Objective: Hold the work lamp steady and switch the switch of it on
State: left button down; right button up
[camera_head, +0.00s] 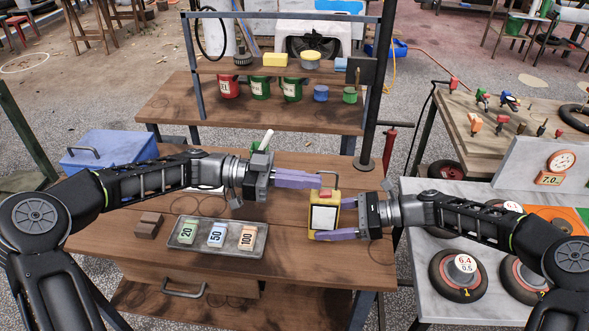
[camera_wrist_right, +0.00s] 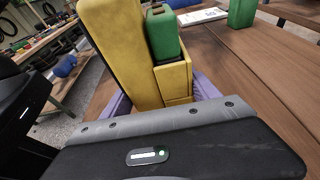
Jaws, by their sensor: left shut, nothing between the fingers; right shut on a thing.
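The yellow work lamp (camera_head: 333,185) with a white front panel stands upright near the right edge of the wooden bench. A small red part shows on its top in the head view. In the right wrist view, the lamp's yellow body (camera_wrist_right: 116,45) fills the upper middle, with a green part (camera_wrist_right: 162,35) set in a yellow recess; I cannot tell which part is the switch. My right gripper (camera_head: 330,218) is shut on the lamp from the right, purple fingers on either side. My left gripper (camera_head: 316,185) is shut and empty, its fingertips beside the lamp's top left.
A grey tray (camera_head: 190,249) with several labelled blocks lies left of the lamp. A raised shelf (camera_head: 260,66) with cans stands behind. A dark post (camera_head: 372,90) rises behind the lamp.

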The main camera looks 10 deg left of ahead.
pick_arm(q)
jog(key=shift+d+f, duration=0.15)
jog(key=shift+f, duration=0.45)
jog(key=shift+f, duration=0.1)
jog(key=shift+f+h, duration=0.4)
pick_arm(e)
jog(key=shift+a, duration=0.1)
pick_arm(q)
jog(key=a, duration=1.1)
jog(key=shift+a+r, duration=0.2)
jog(key=shift+a, duration=0.2)
